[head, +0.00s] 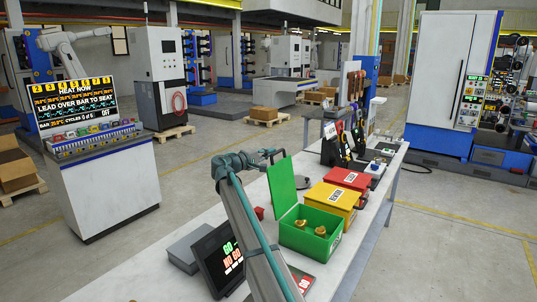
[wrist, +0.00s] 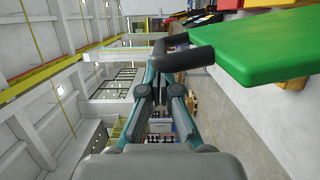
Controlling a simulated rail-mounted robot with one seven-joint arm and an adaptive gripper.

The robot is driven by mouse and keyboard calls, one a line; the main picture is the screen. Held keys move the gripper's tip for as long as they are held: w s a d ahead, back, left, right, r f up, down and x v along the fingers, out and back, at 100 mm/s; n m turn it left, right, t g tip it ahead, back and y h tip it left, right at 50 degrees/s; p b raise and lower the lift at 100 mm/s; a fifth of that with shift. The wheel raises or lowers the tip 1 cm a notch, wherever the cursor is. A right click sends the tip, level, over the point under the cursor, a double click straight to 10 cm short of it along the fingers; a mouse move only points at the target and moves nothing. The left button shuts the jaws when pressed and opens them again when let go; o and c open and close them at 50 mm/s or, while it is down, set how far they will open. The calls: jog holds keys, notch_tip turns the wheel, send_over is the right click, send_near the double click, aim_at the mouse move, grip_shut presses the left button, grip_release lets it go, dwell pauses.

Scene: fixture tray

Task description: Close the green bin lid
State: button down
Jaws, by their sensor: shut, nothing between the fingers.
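The green bin (head: 311,241) stands on the white bench, with brass-coloured parts (head: 320,231) inside it. Its green lid (head: 282,186) is open and stands up steeply from the bin's left side. My gripper (head: 270,154) is shut and empty, near the lid's upper edge in the head view.
A yellow bin (head: 331,198) and a red bin (head: 348,180), both with lids down, stand behind the green one. A GO/NO GO display (head: 222,257) and a grey box (head: 187,247) stand left of my arm.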

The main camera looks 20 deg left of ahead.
jog(key=s+d+m+g+y+b, duration=0.1)
jog(key=s+d+m+b, duration=0.2)
jog(key=d, duration=1.1)
jog(key=m+b, duration=0.3)
jog(key=b, duration=0.2)
jog(key=shift+d+r+b, duration=0.2)
jog(key=shift+d+b, duration=0.1)
jog(key=shift+d, duration=0.1)
jog(key=shift+r, duration=0.1)
jog(key=s+r, duration=0.6)
jog(key=s, duration=0.3)
jog(key=shift+s+a+b, duration=0.35)
jog(key=shift+a+b, duration=0.05)
